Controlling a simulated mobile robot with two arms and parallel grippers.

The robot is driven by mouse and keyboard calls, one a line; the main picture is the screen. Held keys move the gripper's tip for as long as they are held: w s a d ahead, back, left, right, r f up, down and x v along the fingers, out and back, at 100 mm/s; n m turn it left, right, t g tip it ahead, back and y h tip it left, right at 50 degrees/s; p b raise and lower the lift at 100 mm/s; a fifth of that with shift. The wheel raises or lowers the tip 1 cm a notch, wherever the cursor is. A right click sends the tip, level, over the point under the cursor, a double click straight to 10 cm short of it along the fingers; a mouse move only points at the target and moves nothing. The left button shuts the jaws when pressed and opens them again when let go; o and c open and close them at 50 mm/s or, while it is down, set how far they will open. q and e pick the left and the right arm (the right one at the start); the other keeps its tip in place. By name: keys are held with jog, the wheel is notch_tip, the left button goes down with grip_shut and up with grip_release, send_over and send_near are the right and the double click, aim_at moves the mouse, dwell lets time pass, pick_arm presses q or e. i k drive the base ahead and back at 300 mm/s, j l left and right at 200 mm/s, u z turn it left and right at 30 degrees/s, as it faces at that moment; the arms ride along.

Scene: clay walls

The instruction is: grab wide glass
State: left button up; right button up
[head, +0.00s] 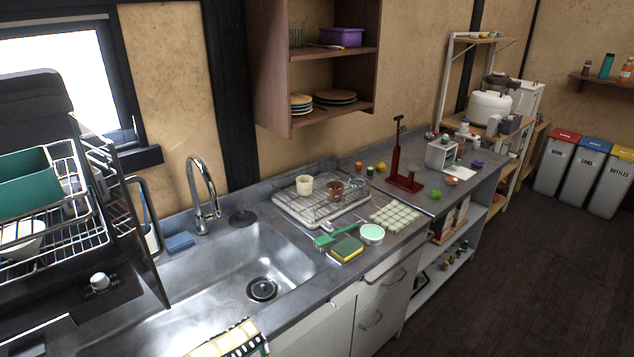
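I cannot make out a wide glass for certain. A small clear shape (354,184), perhaps a glass, stands at the right end of the wire drying rack (291,208), partly behind a brown cup (335,190). A cream cup (304,186) stands on the same rack. Faint clear shapes (296,35), perhaps glassware, stand on the upper shelf of the wall cabinet, too small to tell. Neither of my grippers is in view.
A steel sink (220,270) with a tall faucet (204,195) lies in front. A green brush (335,237), sponge (346,248) and green-topped bowl (372,234) sit near the counter's front edge. A dish rack (60,235) blocks the left. Dark floor (510,270) is clear at right.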

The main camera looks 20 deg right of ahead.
aim_at(355, 180)
jog(key=i+l+u, duration=0.2)
jog(key=l, duration=0.25)
jog(key=i+l+u, duration=0.2)
jog(key=l, duration=0.3)
jog(key=l+u, duration=0.2)
jog(key=l, duration=0.3)
jog(key=i+l+u, duration=0.2)
jog(key=l, duration=0.35)
jog(key=k, duration=0.05)
